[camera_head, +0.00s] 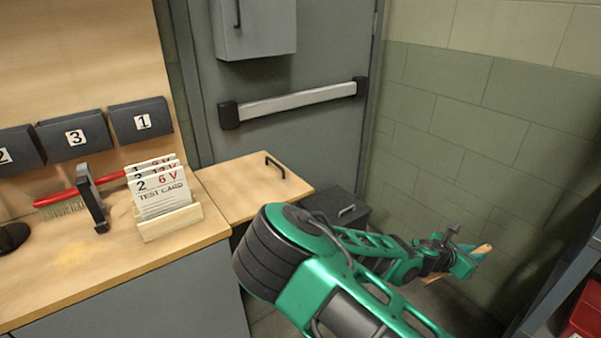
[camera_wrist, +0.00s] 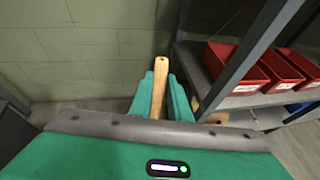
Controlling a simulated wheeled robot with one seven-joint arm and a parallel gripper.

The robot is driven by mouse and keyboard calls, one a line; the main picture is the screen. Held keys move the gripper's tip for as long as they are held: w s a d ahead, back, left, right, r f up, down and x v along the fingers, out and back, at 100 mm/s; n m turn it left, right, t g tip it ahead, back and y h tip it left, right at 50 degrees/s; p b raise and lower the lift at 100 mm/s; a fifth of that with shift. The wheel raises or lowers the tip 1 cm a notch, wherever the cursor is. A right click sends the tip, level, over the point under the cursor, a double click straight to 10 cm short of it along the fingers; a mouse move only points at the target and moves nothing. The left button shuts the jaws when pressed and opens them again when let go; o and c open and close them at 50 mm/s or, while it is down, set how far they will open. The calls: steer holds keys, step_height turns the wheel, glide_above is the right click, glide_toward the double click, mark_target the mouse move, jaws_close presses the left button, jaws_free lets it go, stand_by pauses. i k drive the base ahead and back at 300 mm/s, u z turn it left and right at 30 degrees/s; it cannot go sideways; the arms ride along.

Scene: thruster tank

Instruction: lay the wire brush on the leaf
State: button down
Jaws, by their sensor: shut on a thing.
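My gripper (camera_head: 464,262) is out to the right, past the bench, with the green arm reaching across the front. In the wrist view its two green fingers (camera_wrist: 161,82) are shut on the wooden handle of the wire brush (camera_wrist: 160,86). The handle points away from the wrist and has a hole near its end. Its tip also shows beside the fingers in the head view (camera_head: 482,249); I cannot make out any bristles. The leaf (camera_head: 245,187) is a flat wooden panel at the bench's right end, with a black pull handle (camera_head: 275,167). Its top is bare, well left of my gripper.
A test card holder (camera_head: 170,221) stands on the bench near the leaf. A red-handled brush (camera_head: 63,204) and a black upright bracket (camera_head: 91,198) are left of it. A grey door is behind the leaf. A shelf with red bins (camera_wrist: 237,67) is on the right.

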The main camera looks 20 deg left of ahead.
mark_target(234, 179)
steer(key=u, duration=0.3)
steer(key=i, duration=1)
steer(key=u, duration=0.35)
